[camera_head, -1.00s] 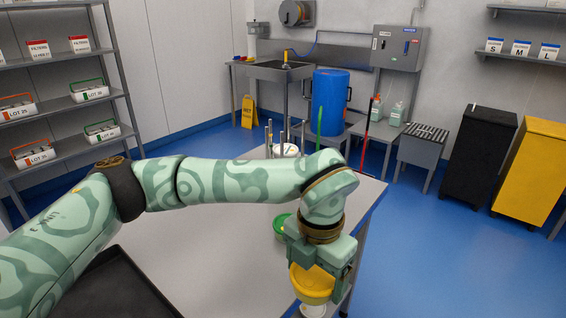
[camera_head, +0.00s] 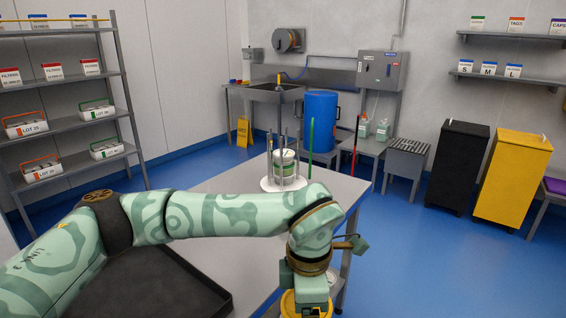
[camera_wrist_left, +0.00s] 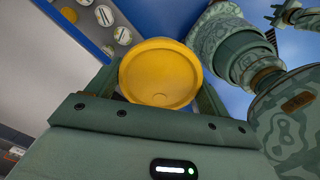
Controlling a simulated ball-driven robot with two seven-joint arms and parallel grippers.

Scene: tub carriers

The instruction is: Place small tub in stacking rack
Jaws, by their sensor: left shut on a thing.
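My left gripper (camera_head: 305,300) is shut on a small tub with a round yellow top (camera_wrist_left: 160,75); the tub also shows at the bottom edge of the head view (camera_head: 292,306). The gripper holds it at the table's near right side. The stacking rack has a white round base (camera_head: 268,186) and upright posts, and stands on the table's far part, beyond my forearm. A white tub with a green band (camera_head: 285,163) sits between its posts.
A black tray (camera_head: 205,290) lies on the grey table (camera_head: 228,181), partly behind my arm. Shelving (camera_head: 65,120) is at the left. Blue floor (camera_head: 420,260) is clear at the right.

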